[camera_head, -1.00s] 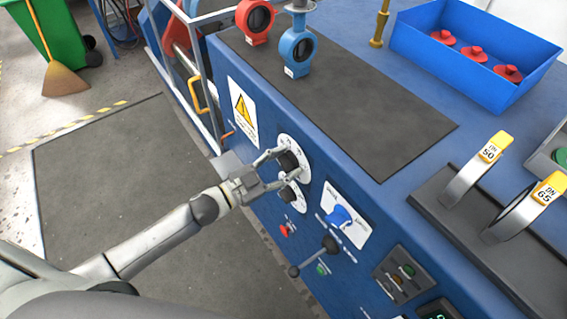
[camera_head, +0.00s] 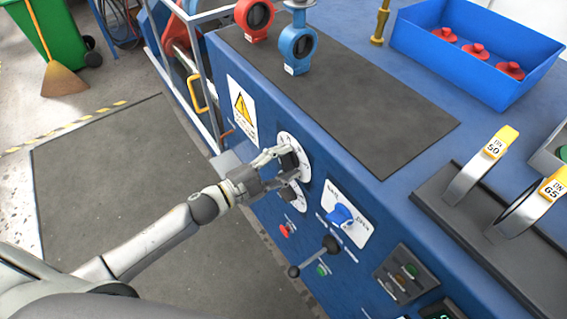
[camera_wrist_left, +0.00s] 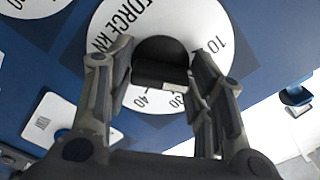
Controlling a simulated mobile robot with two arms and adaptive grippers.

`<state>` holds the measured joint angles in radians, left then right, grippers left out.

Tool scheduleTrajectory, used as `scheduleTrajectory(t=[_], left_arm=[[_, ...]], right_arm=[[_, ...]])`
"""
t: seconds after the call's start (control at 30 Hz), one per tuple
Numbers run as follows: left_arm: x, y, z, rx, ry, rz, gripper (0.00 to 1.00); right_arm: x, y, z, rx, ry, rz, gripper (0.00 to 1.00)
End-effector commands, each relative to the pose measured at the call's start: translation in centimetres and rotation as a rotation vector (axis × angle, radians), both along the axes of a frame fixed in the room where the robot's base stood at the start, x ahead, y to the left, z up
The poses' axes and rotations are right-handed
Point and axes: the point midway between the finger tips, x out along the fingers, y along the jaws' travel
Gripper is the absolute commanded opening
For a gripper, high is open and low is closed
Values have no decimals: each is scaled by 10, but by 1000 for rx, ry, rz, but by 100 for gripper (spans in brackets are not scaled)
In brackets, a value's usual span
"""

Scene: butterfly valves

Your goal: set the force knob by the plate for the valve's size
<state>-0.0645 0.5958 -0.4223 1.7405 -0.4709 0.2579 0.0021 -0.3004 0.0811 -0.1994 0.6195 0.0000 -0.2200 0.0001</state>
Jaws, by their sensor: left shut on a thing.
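The force knob is a black knob (camera_wrist_left: 160,62) on a round white dial (camera_wrist_left: 190,20) marked FORCE KN with numbers such as 10, 30 and 40. My left gripper (camera_wrist_left: 162,75) is shut on the knob, one finger on each side. In the head view the left gripper (camera_head: 284,167) reaches the upper dial (camera_head: 300,150) on the blue front panel and partly hides the knob. A blue butterfly valve (camera_head: 297,48) and a red one (camera_head: 254,17) stand on the bench. Two rings with yellow plates read DN 50 (camera_head: 494,148) and DN 65 (camera_head: 552,190). My right gripper is not in view.
A second dial (camera_head: 298,198) sits just below the gripper. A blue lever switch (camera_head: 340,215), a red button (camera_head: 285,230) and a black-knobbed lever (camera_head: 329,245) are further right. A blue tray (camera_head: 475,75) holds red parts. The grey mat (camera_head: 380,120) is mostly bare.

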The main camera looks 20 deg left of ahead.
Motion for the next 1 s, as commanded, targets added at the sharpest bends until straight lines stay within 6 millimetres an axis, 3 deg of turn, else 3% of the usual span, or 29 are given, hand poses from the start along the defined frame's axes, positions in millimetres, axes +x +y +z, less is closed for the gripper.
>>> scheduleTrajectory(t=[0.4, 0.93, 0.97, 1.0], left_arm=[[0, 0, -1, 150, -116, -1, 25], [-1, 0, -1, 169, -131, -1, 25], [-1, 0, -1, 169, -131, -1, 51], [-1, 0, -1, 169, -131, -1, 56]], right_arm=[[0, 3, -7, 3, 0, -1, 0], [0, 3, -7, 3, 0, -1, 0], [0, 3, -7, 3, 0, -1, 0], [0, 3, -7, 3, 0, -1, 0]])
